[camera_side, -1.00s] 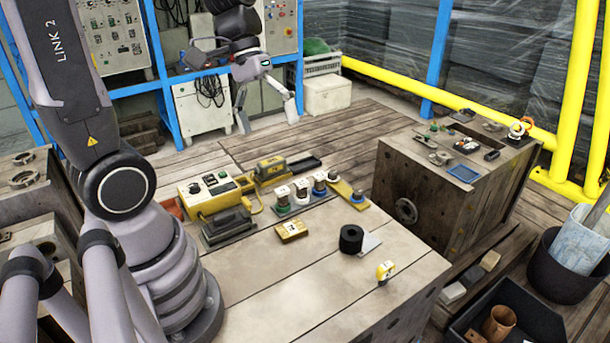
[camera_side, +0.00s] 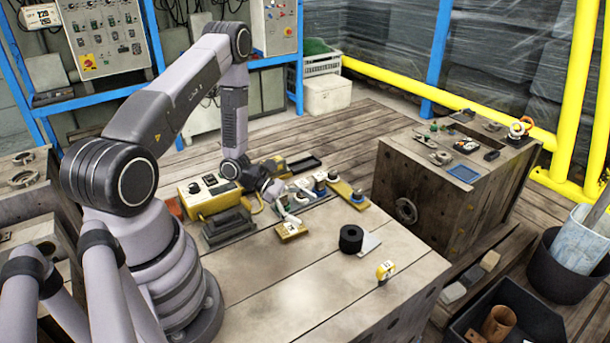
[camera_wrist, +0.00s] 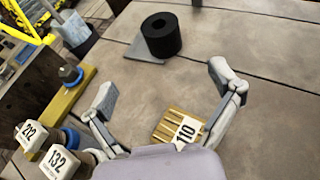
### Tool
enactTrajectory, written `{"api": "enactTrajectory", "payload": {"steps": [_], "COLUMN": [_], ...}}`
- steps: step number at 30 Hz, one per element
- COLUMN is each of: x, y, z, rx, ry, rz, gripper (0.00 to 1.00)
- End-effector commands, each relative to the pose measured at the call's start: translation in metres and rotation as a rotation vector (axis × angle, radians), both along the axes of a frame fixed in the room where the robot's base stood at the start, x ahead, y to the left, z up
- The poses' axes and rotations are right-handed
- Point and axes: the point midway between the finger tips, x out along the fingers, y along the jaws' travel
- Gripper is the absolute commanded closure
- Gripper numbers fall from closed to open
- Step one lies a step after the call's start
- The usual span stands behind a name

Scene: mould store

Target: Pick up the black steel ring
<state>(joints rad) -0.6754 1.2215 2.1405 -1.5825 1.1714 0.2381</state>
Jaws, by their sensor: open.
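The black steel ring (camera_side: 351,239) lies flat on the table, on or against a grey plate (camera_side: 370,243). It also shows at the top of the wrist view (camera_wrist: 161,34), with its hole facing up. My gripper (camera_side: 286,216) is low over the table, left of the ring in the side view and apart from it. In the wrist view my gripper (camera_wrist: 157,87) has its fingers spread wide with nothing between the tips. A brass block with a number tag (camera_wrist: 178,128) lies below and between the fingers.
Several tagged pieces with blue bases (camera_wrist: 62,160) and a yellow bar (camera_wrist: 60,105) stand close to one finger. A yellow control box (camera_side: 209,193) and a dark block (camera_side: 228,226) sit farther left. The front tabletop is clear.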

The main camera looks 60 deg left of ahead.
Motion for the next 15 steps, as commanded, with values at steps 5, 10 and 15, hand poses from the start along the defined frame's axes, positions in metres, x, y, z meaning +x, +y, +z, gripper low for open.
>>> {"api": "enactTrajectory", "payload": {"steps": [5, 10, 15], "x": [0.017, 0.033, 0.039], "y": [-0.03, -0.052, -0.061], "z": [-0.014, -0.025, -0.03], "rx": [0.0, 0.001, 0.002], "ry": [0.001, 0.0, -0.001], "rz": [-0.01, -0.009, -0.007], "gripper": [0.1, 0.1, 0.1]}}
